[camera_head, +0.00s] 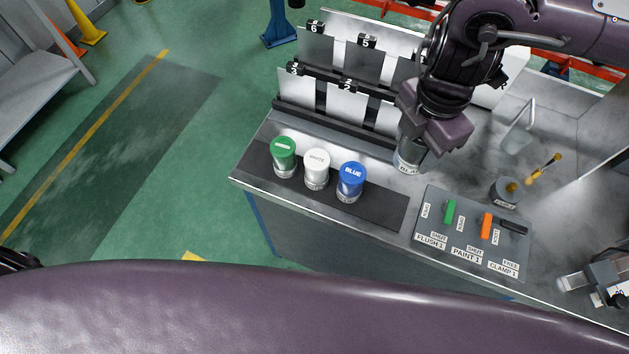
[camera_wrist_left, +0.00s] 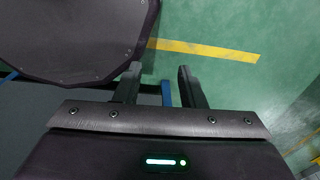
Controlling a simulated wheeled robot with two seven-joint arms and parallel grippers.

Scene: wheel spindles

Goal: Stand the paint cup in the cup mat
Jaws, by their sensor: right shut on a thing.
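My right gripper (camera_head: 418,143) is shut on a pale cup with a dark-lettered label (camera_head: 405,162), at the back of the bench. The jaws hide the cup's upper part; I cannot tell whether its base touches the bench. A dark rectangular mat (camera_head: 385,208) lies along the bench's front left, in front of and left of the held cup. On it stand a green-lidded cup (camera_head: 283,152), a white-lidded cup (camera_head: 317,168) and a blue-lidded cup (camera_head: 351,180). The mat's right end is bare. My left gripper (camera_wrist_left: 159,80) is open and empty over the floor in the left wrist view.
A switch panel (camera_head: 470,243) with green and orange levers sits right of the mat. A dark round pot (camera_head: 507,192) stands behind it. A rack with numbered plates (camera_head: 345,85) stands along the back left. A clamp-like fixture (camera_head: 600,280) is at the far right.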

